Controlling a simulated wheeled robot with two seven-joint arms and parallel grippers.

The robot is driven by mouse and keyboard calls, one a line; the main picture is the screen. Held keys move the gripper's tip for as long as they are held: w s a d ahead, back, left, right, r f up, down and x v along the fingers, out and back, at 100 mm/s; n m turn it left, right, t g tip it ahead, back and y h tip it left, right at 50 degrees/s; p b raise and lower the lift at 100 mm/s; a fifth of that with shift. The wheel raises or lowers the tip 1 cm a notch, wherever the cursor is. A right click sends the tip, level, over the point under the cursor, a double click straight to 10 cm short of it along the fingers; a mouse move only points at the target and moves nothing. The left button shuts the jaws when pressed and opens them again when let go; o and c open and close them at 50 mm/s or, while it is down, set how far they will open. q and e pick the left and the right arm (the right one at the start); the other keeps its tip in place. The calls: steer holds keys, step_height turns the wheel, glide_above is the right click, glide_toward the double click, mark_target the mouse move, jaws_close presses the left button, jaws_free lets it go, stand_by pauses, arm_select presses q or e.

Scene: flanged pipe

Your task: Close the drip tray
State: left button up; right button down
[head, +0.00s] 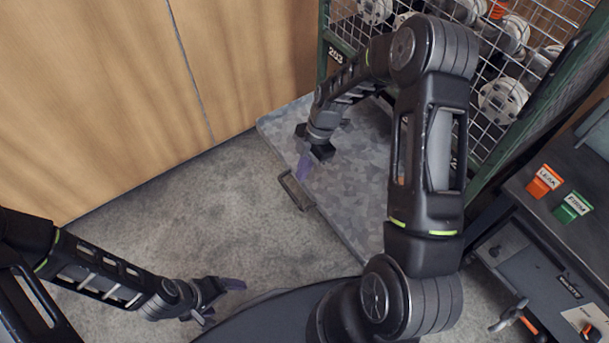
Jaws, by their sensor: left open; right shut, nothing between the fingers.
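The drip tray looks to be the grey mottled slab (345,205) low on the floor, extending out from under the wire cage. A dark bracket-shaped handle (297,191) stands out from its left front edge. My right gripper (305,166) is shut and empty, with its purple fingertip just above the handle in the picture. I cannot tell whether it touches the handle or tray. My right arm hides the tray's right part. My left gripper (222,298) is open and empty over the bare floor at the lower left, apart from the tray.
A green-framed wire cage (478,75) holding flanged pipe parts stands behind the tray. Wooden panels (90,100) form a wall at the left. A dark bench (555,235) with an orange LEAK block and a green block stands at the right. Concrete floor (215,205) left of the tray is clear.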

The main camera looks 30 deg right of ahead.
mark_target(308, 188)
steer(key=b+x, duration=0.1)
steer(key=x, duration=0.8)
steer(key=shift+f, duration=0.15)
steer(key=d, duration=0.4)
steer(key=shift+w, duration=0.35)
steer(key=shift+w+d+f+b, duration=0.1)
steer(key=shift+d+b, duration=0.25)
steer(key=shift+b, duration=0.1)
steer(key=d+b, duration=0.2)
steer(key=d, duration=0.2)
steer(key=w+d+b, duration=0.1)
steer(key=d+b, duration=0.1)
steer(key=d, duration=0.2)
steer(key=d+b, duration=0.2)
steer(key=d, duration=0.3)
steer(key=shift+w, duration=0.4)
steer(key=shift+d, duration=0.2)
steer(key=shift+a, duration=0.1)
